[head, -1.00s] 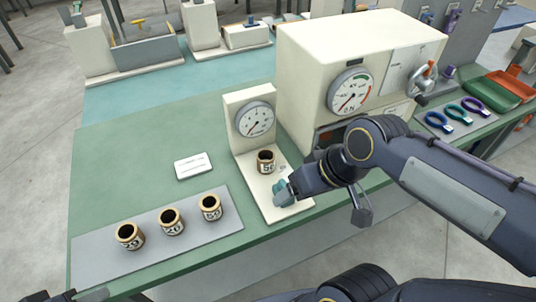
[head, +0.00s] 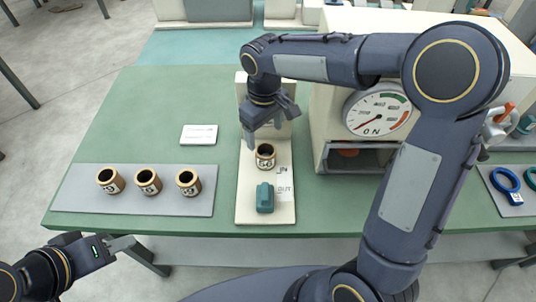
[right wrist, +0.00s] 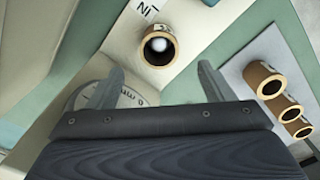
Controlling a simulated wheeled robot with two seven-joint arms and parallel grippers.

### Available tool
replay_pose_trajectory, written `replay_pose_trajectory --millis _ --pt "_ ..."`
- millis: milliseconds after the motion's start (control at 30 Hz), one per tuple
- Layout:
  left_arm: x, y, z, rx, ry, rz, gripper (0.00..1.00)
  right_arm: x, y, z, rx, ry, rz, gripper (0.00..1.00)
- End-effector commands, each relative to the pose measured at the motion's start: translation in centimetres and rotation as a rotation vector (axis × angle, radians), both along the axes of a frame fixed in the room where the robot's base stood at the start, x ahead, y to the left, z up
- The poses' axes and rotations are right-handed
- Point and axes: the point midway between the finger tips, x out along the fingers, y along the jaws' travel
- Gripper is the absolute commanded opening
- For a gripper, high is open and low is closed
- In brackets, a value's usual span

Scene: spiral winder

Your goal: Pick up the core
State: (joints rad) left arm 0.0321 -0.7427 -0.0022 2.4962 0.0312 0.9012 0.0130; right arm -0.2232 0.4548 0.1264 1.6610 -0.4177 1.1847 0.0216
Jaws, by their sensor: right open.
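A brown core (head: 265,156) with a white number label stands upright on the white plate (head: 247,208) of the small gauge stand. My right gripper (head: 264,132) is above and just behind it, pointing down, with its fingers apart and empty. In the right wrist view the core (right wrist: 158,47) shows its open end, beyond and between the two fingertips (right wrist: 162,70), not touching them. Three similar cores (head: 147,182) stand in a row on a grey mat (head: 75,203) to the left. My left gripper (head: 118,250) is low at the left, off the table; its jaw opening is unclear.
A teal block (head: 265,198) sits on the plate in front of the core. The large cream machine (head: 330,125) with a dial stands to the right. A white card (head: 198,135) lies on the green table. Blue-handled rings (head: 508,180) are far right.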

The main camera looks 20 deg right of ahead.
Motion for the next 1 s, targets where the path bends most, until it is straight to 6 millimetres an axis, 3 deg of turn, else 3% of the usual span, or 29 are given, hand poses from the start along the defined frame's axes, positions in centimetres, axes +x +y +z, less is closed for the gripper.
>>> replay_pose_trajectory --millis 100,333,600,933,1000 --pt "0.0 0.0 0.0 0.0 0.0 0.0 0.36 0.0 -0.1 -1.8 -0.001 0.004 -0.002 0.75" --pt "0.0 0.0 0.0 0.0 0.0 0.0 0.36 0.0 -0.1 -3.6 -0.001 0.003 -0.002 0.75" --pt "0.0 0.0 0.1 0.0 0.0 0.0 0.36 0.0 -0.1 -7.8 0.0 0.002 -0.004 0.75" --pt "0.0 0.0 0.1 0.0 0.0 0.0 0.36 0.0 -0.1 -8.6 0.001 0.0 -0.003 0.75" --pt "0.0 0.0 0.1 0.0 0.0 0.0 0.36 0.0 -0.1 -8.6 0.001 0.0 -0.003 0.67"
